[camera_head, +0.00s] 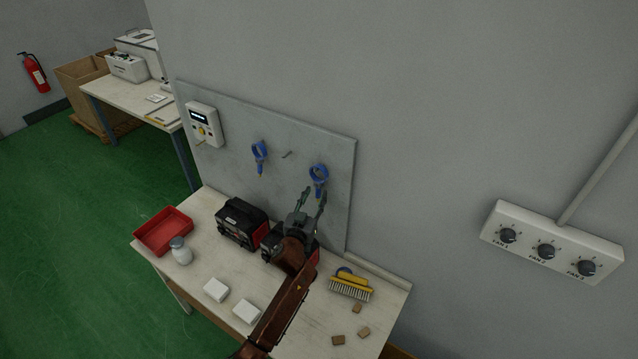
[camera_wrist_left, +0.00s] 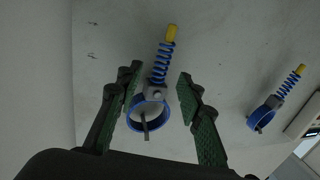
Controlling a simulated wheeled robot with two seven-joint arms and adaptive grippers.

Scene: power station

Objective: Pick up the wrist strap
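Two blue wrist straps hang on a grey board (camera_head: 225,130) on the wall. The right-hand strap (camera_head: 318,175) is a blue ring with a coiled cord and a yellow end. In the left wrist view, this strap (camera_wrist_left: 155,100) lies between the fingers, its ring around a peg. The other strap (camera_head: 259,154) hangs further left on the board and shows at the right of the wrist view (camera_wrist_left: 270,107). My left gripper (camera_head: 312,197) is open and empty in front of the right-hand strap, its fingers on either side, with no visible contact. My right gripper is not in view.
Below is a workbench (camera_head: 205,258) with a black and red device (camera_head: 241,222), a red tray (camera_head: 163,231), a white bottle (camera_head: 180,251), white boxes (camera_head: 216,290) and a yellow brush (camera_head: 351,286). A bare peg (camera_head: 287,154) sits between the straps. A wall tester (camera_head: 204,124) is at the board's left.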

